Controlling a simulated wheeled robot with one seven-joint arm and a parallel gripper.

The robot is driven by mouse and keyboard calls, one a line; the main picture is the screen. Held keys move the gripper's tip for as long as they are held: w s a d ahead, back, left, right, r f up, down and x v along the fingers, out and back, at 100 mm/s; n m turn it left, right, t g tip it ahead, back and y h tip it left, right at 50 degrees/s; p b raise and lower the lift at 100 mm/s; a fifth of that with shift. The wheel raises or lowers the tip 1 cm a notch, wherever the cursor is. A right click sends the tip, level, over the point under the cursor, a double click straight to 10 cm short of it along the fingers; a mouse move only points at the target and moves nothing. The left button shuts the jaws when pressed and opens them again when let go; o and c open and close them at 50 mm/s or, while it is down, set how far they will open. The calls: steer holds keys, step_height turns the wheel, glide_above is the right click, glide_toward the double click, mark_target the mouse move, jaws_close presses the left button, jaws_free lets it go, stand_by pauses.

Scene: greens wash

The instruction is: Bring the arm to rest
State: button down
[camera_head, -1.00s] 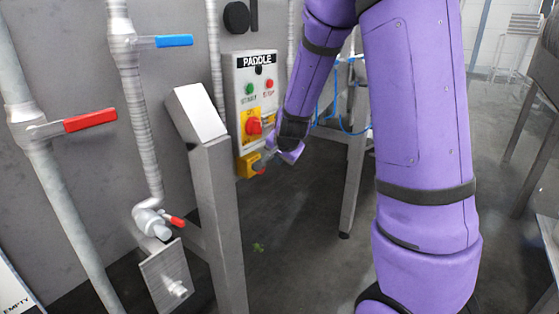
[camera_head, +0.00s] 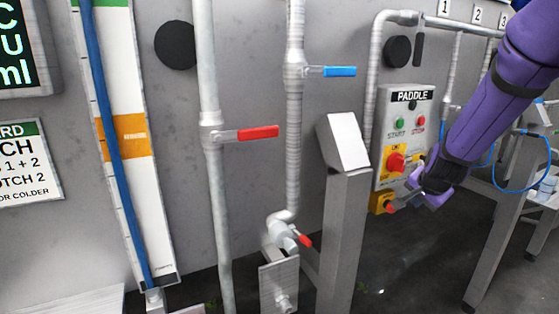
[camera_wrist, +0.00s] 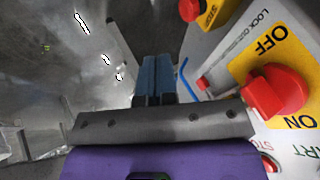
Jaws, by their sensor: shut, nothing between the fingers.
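My purple arm (camera_head: 495,90) comes in from the upper right in the head view. My gripper (camera_head: 405,201) hangs just in front of the lower part of the PADDLE panel (camera_head: 408,112). In the wrist view my gripper's blue-grey fingers (camera_wrist: 154,80) are together and hold nothing. The red rotary switch (camera_head: 396,162) sits on a yellow plate on the panel; in the wrist view it shows to the right of the fingers, apart from them, as a red knob (camera_wrist: 277,92). A lower red button on a yellow box (camera_head: 384,203) is close to the fingertips.
A grey post (camera_head: 345,240) with a sloped top stands left of the panel. Pipes carry a red lever (camera_head: 247,134) and a blue lever (camera_head: 330,71). A metal stand (camera_head: 497,235) with a blue hose is at the right. Dark floor lies open between post and stand.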

steer(key=s+a+r+n+g+y, duration=0.1)
steer(key=s+a+r+n, duration=0.35)
steer(key=s+r, duration=0.4)
steer(key=s+a+r+n+y, duration=0.2)
steer(key=s+a+r+n, duration=0.3)
steer(key=s, duration=0.6)
steer(key=s+a+r+n, duration=0.1)
steer(key=s, duration=0.4)
steer(key=s+a+r+n+h, duration=0.1)
steer(key=s, duration=0.4)
steer(key=shift+a+r+n+g, duration=0.25)
steer(key=shift+n+g, duration=0.1)
steer(key=shift+g, duration=0.05)
steer(key=shift+s+d, duration=0.1)
